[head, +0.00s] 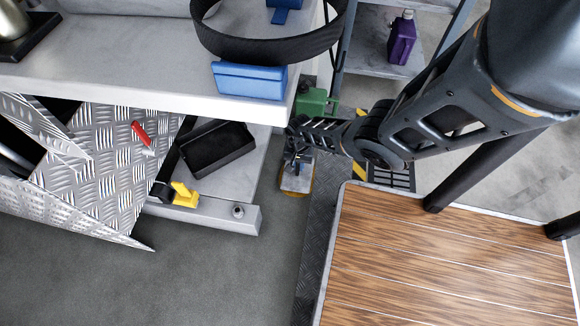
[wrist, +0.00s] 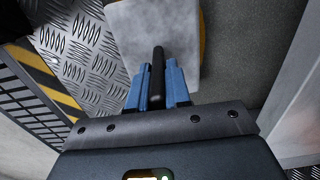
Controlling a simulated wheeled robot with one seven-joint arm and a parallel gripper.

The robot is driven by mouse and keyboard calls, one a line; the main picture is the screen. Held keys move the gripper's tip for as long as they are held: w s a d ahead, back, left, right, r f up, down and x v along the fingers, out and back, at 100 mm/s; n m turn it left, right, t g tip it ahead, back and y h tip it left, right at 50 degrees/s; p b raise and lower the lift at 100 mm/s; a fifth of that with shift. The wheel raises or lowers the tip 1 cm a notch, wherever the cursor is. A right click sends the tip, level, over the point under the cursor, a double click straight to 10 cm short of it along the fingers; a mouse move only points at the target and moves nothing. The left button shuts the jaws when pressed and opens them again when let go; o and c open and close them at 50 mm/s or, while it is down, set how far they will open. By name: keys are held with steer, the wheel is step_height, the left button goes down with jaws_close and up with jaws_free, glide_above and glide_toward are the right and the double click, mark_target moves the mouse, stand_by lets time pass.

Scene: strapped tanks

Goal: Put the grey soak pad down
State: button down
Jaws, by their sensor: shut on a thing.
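The grey soak pad (wrist: 140,28) is a flat, light grey square with mottled marks. In the wrist view it lies just beyond my fingertips. My gripper (wrist: 157,78) has blue fingers shut on a black upright grip in front of the pad. In the head view the pad (head: 296,182) shows small below my gripper (head: 298,163), over the grey floor beside the bench. An orange-yellow edge (wrist: 203,35) shows past the pad's right side, partly hidden by it. I cannot tell whether the pad touches what is under it.
A wood-slatted platform (head: 450,260) stands right, beside a dark tread-plate strip (head: 313,245). Left is a bench (head: 110,70) with a lower shelf holding a black tray (head: 215,150) and a yellow clamp (head: 184,194). A green box (head: 312,101) stands behind. Grey floor (head: 200,280) is clear at front.

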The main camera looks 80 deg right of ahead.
steer(key=shift+f, duration=0.4)
steer(key=shift+f, duration=0.25)
steer(key=c, duration=1.1)
jaws_free()
steer(key=shift+r, duration=0.1)
